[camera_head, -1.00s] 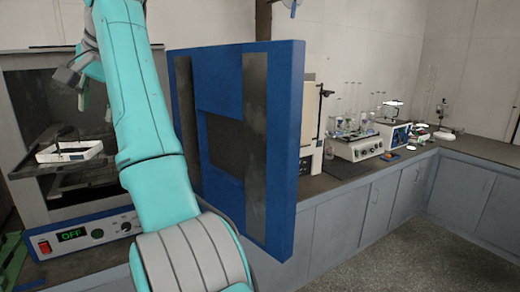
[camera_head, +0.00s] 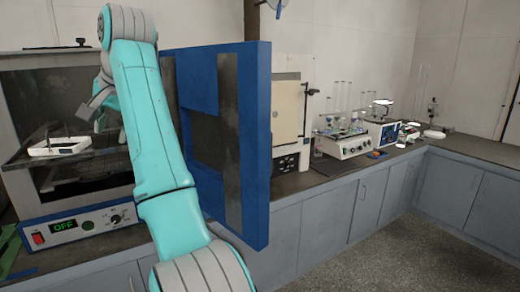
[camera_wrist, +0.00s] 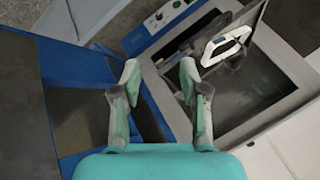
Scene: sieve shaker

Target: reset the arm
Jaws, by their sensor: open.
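My arm rises in front of the open blue oven door in the head view. My gripper (camera_wrist: 160,80) shows in the wrist view, its two fingers spread apart with nothing between them. A white tray (camera_head: 60,150) sits on a rack inside the open chamber (camera_head: 15,90) at the left. The tray also shows in the wrist view (camera_wrist: 222,47), to the right of my fingers and apart from them.
The blue door (camera_head: 258,150) stands open beside my arm. The control panel (camera_head: 90,223) reads OFF. A hotplate-like device (camera_head: 342,147) and glassware stand along the counter (camera_head: 300,184) to the right. Grey cabinets (camera_head: 325,225) run below it; the floor at right is clear.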

